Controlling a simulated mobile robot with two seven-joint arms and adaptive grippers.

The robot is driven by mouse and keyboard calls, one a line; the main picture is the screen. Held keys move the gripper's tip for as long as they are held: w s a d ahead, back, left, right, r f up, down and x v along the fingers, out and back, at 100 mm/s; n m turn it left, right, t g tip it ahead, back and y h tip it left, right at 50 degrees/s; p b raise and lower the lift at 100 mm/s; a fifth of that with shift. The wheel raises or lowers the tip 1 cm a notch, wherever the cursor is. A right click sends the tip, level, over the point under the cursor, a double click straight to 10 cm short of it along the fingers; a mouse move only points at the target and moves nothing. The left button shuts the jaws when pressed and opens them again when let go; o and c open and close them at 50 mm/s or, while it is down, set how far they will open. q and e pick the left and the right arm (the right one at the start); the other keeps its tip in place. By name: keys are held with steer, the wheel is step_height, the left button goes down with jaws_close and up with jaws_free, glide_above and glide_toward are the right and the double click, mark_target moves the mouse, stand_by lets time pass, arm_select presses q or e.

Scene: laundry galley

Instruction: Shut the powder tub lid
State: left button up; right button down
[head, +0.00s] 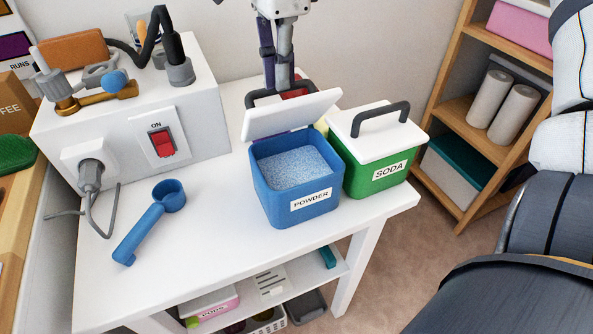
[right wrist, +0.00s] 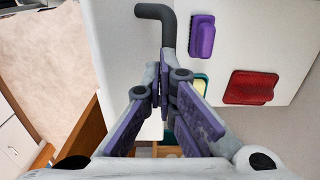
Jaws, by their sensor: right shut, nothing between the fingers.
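The blue powder tub (head: 295,190) stands on the white table, full of pale blue granules. Its white lid (head: 290,115) is raised at the back and tilted, so the tub is open. The lid's dark handle (head: 252,98) is on the far side and shows in the right wrist view (right wrist: 158,13). My right gripper (head: 277,65) comes down from above behind the lid. It is shut and empty, close to the handle; its fingertips are partly hidden by the lid, and I cannot tell if they touch it. The right wrist view shows its closed fingers (right wrist: 163,85). My left gripper is not in view.
A green soda tub (head: 365,165) with a white lid and dark handle stands right beside the powder tub. A blue scoop (head: 150,220) lies at the left. A white box with a red switch (head: 162,142) stands behind it. Purple (right wrist: 202,36) and red (right wrist: 250,87) items lie near the gripper.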

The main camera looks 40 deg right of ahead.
mark_target(297, 98)
steer(key=shift+s+a+f, duration=0.15)
steer(key=shift+s+a, duration=0.05)
steer(key=shift+s, duration=0.7)
steer(key=shift+s+a+f, duration=0.1)
steer(key=shift+s+f, duration=0.1)
steer(key=shift+s, duration=0.25)
steer(key=shift+s+a+f, duration=0.1)
steer(key=shift+s+f, duration=0.05)
steer(key=shift+s, duration=0.3)
steer(key=shift+s+a+f, duration=0.2)
steer(key=shift+s+f, duration=0.3)
steer(key=shift+s, duration=0.35)
